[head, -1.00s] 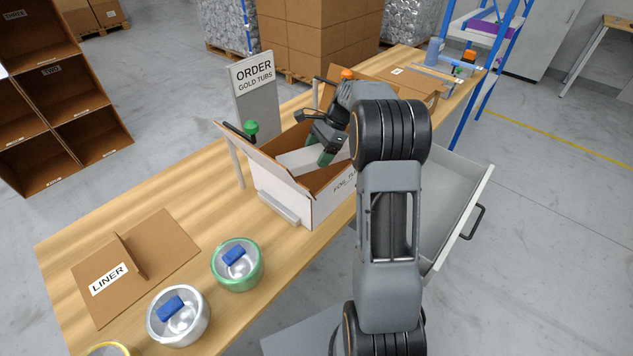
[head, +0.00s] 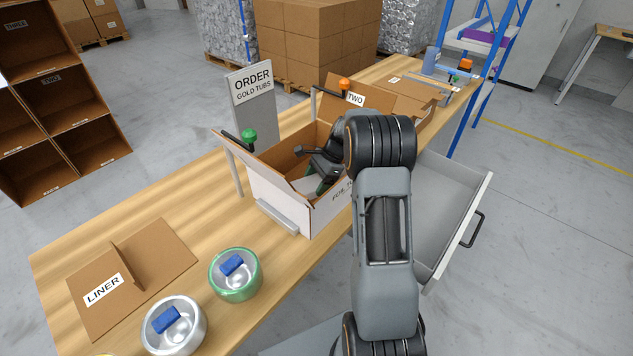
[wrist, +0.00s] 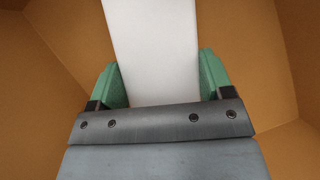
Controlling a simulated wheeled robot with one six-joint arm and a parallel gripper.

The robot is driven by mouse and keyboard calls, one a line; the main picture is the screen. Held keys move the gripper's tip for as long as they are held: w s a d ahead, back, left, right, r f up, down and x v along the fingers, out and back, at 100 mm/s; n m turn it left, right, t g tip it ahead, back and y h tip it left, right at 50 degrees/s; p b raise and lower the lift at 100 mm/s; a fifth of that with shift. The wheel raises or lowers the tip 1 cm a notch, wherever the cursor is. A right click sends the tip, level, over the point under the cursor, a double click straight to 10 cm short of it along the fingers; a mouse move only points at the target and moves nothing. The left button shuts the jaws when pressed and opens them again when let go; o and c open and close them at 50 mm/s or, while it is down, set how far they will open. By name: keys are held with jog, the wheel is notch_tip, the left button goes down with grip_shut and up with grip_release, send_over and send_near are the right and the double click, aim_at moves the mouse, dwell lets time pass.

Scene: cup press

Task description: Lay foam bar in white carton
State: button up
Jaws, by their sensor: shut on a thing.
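The white carton (head: 283,206) stands open on the wooden table, with brown inner walls and raised flaps. My gripper (head: 318,184) is down inside the carton's opening. In the wrist view my gripper (wrist: 156,78) has its green fingers on both sides of the white foam bar (wrist: 152,45), shut on it. My arm hides the carton's right part, and I cannot tell whether the bar touches the floor of the carton.
An order sign (head: 253,105) stands behind the carton. A green-knobbed lever (head: 249,136) is at its left. A second brown carton (head: 357,98) stands behind. A liner (head: 130,275) and tubs with blue pieces (head: 235,275) are in front. An open drawer (head: 450,215) is at right.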

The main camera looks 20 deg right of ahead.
jog(key=shift+f, duration=0.15)
jog(key=o, duration=0.9)
jog(key=v, duration=1.2)
jog(key=shift+r+p, duration=0.2)
jog(key=shift+p, duration=0.15)
